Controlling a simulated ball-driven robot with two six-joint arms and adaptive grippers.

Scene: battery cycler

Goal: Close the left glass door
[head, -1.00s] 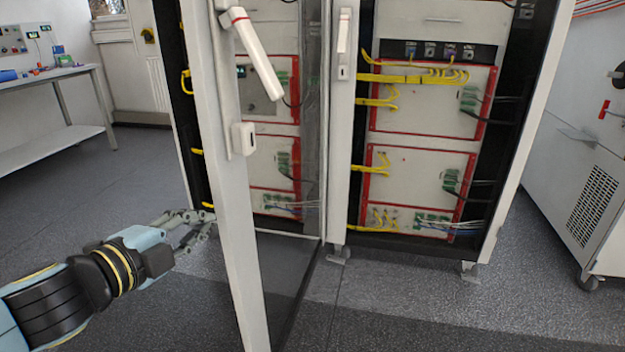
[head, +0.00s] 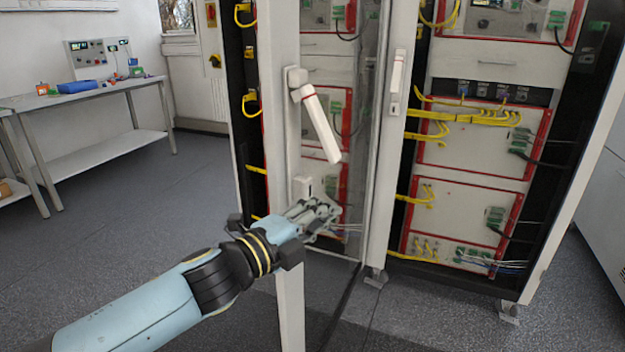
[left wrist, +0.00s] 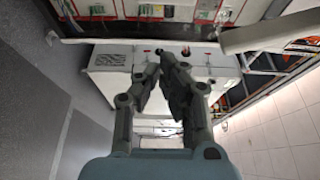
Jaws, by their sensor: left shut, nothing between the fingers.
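The left glass door (head: 284,140) of the tall cabinet stands open, with its white frame edge toward me. Its long white handle (head: 322,128) is tilted out from the frame. My left gripper (head: 325,212) is shut and empty, just below the handle. The gripper and forearm cover part of the door frame. I cannot tell whether the fingers touch the door. The left wrist view also shows the shut fingers (left wrist: 166,62). My right gripper is out of view.
The cabinet (head: 475,150) holds red-edged modules and yellow cables. A second white handle (head: 397,80) is on its middle upright. A workbench (head: 90,90) with small devices stands at the back left. Grey floor (head: 120,240) is clear on the left.

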